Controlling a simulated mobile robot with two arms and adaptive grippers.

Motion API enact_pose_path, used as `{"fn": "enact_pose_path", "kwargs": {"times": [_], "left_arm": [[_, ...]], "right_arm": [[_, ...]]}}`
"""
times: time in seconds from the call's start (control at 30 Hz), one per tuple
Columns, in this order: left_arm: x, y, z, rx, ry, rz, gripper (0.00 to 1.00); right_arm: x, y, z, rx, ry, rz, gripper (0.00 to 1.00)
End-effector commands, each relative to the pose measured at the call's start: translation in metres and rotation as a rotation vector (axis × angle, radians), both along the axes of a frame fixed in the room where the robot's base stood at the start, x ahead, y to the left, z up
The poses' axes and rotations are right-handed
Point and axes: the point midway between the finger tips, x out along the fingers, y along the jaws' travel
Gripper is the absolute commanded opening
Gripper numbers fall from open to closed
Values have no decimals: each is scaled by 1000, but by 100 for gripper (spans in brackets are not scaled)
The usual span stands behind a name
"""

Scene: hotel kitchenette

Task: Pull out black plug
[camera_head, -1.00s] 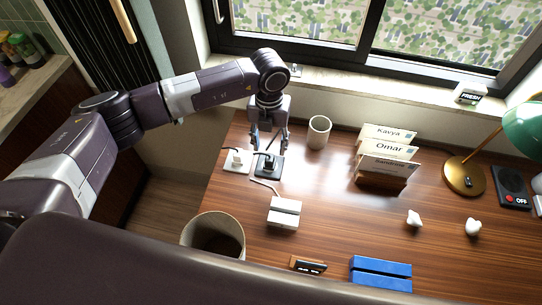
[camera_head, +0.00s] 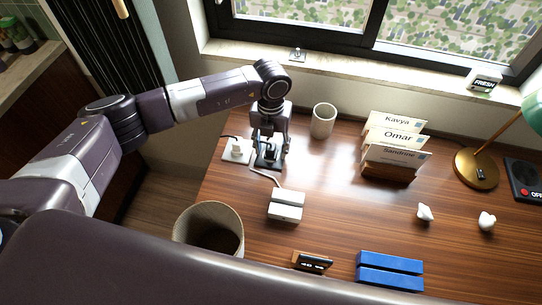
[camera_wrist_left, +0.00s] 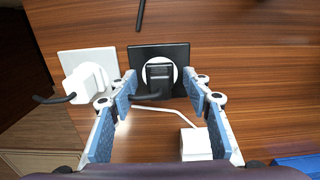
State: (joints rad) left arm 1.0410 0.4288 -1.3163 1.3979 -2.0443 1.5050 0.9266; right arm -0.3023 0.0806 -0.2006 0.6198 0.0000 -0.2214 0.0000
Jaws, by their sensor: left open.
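The black plug (camera_wrist_left: 159,76) sits in the round white socket of a black plate (camera_wrist_left: 176,52) on the wooden desk. Its dark cord runs off to the left in the left wrist view. A white plug (camera_wrist_left: 87,84) sits in a white plate (camera_wrist_left: 75,58) just left of it. My left gripper (camera_wrist_left: 163,90) is open, its blue-padded fingers pointing at the black plug, one on each side and apart from it. In the head view the left gripper (camera_head: 269,150) hangs over the black plate and partly hides the plug. My right gripper does not show.
A white box (camera_head: 285,205) with a cable lies near the plates. A cup (camera_head: 323,121) stands to the right, card holder (camera_head: 388,171) beyond it. A bin (camera_head: 180,236) stands at the desk's front left. Blue blocks (camera_head: 389,270) lie at the front.

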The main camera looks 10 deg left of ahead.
Motion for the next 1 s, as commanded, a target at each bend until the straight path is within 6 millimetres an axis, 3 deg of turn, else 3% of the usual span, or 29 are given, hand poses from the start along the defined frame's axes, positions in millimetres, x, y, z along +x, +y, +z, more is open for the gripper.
{"fn": "enact_pose_path", "kwargs": {"times": [1.0], "left_arm": [[0, 0, -5, 0, 0, 0, 45]], "right_arm": [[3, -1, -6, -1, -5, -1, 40]]}}
